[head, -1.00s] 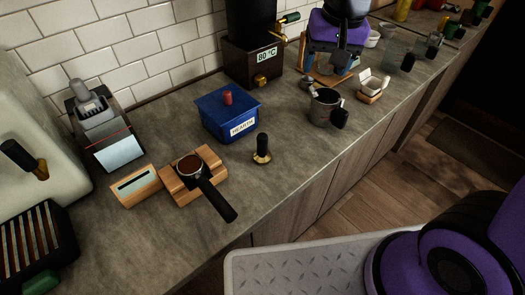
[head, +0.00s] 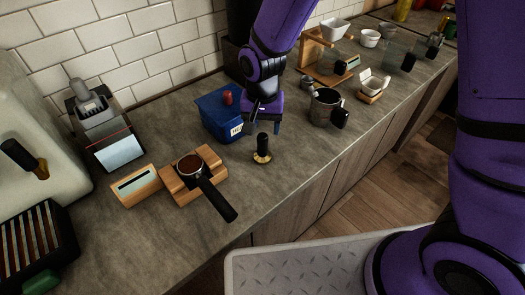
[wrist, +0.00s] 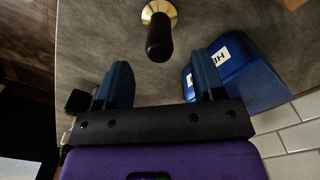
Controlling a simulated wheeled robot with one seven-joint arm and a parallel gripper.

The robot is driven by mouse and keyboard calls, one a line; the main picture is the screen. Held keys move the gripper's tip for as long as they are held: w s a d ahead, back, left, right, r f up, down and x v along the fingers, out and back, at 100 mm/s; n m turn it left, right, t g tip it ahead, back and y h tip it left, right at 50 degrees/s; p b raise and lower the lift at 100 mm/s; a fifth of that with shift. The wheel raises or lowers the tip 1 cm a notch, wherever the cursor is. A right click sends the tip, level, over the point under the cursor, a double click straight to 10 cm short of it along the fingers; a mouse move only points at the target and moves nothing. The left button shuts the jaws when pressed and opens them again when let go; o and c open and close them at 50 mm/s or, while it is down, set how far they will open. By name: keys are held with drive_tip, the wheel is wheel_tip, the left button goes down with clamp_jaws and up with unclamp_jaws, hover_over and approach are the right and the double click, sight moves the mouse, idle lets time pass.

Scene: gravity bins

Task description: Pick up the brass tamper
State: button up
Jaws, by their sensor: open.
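The brass tamper (head: 262,150) stands upright on the grey counter, with a black handle and a brass base. My gripper (head: 263,126) is above and just behind it in the head view, beside the blue box. In the wrist view the tamper (wrist: 158,34) stands beyond the fingertips, roughly between their lines, with its handle toward me. The two blue fingers of my gripper (wrist: 161,72) are wide apart with nothing between them. The tamper is not visibly touched.
The blue box (head: 215,118) is close beside my gripper; it also shows in the wrist view (wrist: 240,82). A portafilter (head: 205,183) rests on a wooden stand to the left. A metal pitcher (head: 323,107) stands to the right. Bare counter lies in front of the tamper.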

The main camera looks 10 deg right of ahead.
sight(263, 144)
drive_tip(key=shift+f, duration=3.65)
clamp_jaws()
